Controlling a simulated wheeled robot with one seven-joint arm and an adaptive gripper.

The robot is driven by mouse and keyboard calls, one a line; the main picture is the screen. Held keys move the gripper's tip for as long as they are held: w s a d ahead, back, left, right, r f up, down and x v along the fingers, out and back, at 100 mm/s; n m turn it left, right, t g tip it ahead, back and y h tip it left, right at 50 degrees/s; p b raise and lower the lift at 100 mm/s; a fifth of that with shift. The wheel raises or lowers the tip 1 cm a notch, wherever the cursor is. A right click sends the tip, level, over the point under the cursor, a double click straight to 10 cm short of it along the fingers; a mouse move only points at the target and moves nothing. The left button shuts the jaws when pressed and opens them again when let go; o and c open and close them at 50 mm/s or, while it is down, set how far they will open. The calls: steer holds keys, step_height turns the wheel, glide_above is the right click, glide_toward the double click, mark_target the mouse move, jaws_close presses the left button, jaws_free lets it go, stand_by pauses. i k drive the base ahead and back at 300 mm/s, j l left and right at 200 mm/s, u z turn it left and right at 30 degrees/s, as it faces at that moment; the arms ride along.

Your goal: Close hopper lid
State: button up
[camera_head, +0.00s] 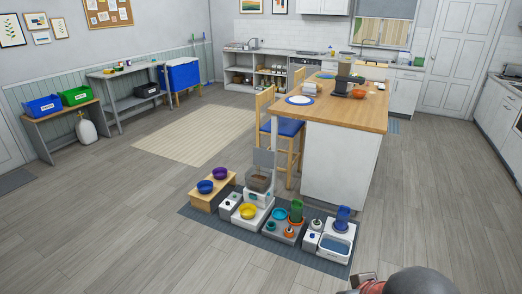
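A pet feeder with a clear hopper (258,180) stands on a dark mat on the floor, in front of the kitchen island. Brown food shows in the hopper. A grey panel (264,158), which looks like its lid, stands upright at the hopper's back edge, so the hopper appears open on top. The feeder's white base holds a yellow bowl (247,211) in front. My gripper's fingers are not in view; only a dark rounded part and a reddish part of my arm show at the bottom right edge, well apart from the feeder.
The mat (197,217) also carries a wooden stand with blue and purple bowls (205,187), a unit with green container (296,211), and a fountain with blue container (342,218). The island (337,165) and a blue-seated stool (282,128) stand behind. Floor in front is clear.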

mark_target(263, 158)
steer(key=i+j+u, duration=0.15)
steer(key=i+u, duration=0.25)
steer(key=i, duration=0.5)
steer(key=i+j, duration=0.1)
steer(key=i, duration=0.6)
steer(key=i+z, duration=0.1)
steer(key=i, duration=0.65)
steer(key=i+j, duration=0.2)
steer(key=i, duration=0.5)
steer(key=i+j+z, duration=0.1)
steer(key=i, duration=0.65)
steer(key=i+j+z, duration=0.2)
steer(key=i, duration=0.15)
steer(key=i+j+z, duration=0.2)
steer(key=i, duration=0.15)
steer(key=l, duration=0.05)
